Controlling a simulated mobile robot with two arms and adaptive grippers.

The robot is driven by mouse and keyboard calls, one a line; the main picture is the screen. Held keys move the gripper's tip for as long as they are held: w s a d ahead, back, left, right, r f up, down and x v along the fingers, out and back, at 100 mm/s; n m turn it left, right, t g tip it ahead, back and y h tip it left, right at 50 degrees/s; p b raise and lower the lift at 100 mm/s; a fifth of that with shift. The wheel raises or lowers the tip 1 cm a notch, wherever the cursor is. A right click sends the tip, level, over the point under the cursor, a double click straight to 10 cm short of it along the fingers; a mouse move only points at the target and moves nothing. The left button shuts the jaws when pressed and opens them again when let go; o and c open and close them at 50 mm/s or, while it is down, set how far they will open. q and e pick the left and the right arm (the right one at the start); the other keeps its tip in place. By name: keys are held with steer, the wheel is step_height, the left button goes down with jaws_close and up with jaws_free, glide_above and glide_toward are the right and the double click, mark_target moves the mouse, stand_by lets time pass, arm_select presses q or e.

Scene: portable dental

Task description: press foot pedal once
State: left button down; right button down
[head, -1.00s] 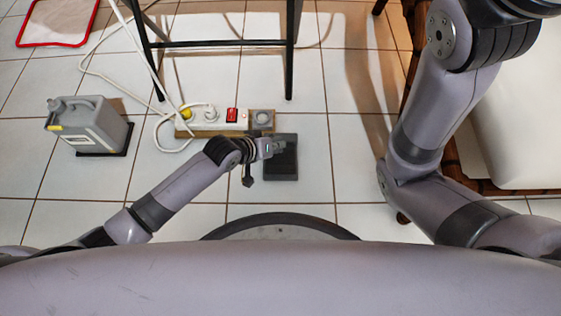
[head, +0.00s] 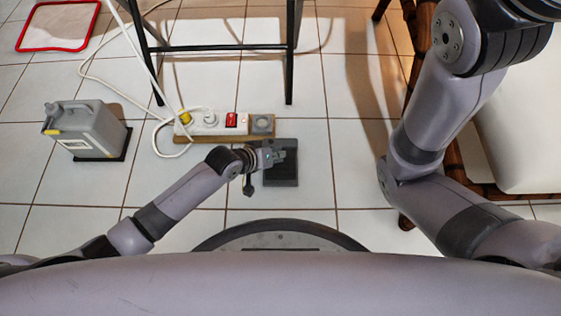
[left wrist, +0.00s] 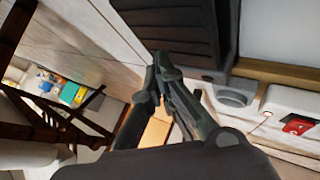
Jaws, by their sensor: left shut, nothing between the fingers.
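The foot pedal (head: 281,163) is a dark grey, flat block on the tiled floor, just in front of the power strip. My left gripper (head: 280,156) is over its upper left part in the head view, fingers shut and empty. In the left wrist view the ribbed dark pedal (left wrist: 170,28) fills the top middle, and the shut fingertips (left wrist: 165,65) lie close to its edge. I cannot tell whether they touch it. My right gripper is out of view; only my right arm shows at the right.
A power strip (head: 218,123) with a red switch lies behind the pedal, its white cable running left. A grey jug (head: 85,130) stands on the left. A dark metal stand (head: 220,46) is at the back. A white padded seat (head: 520,120) is at the right. Bare tiles lie left of the pedal.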

arm_select(q)
steer(key=shift+f, duration=0.1)
stand_by(0.7)
steer(key=shift+f, duration=0.35)
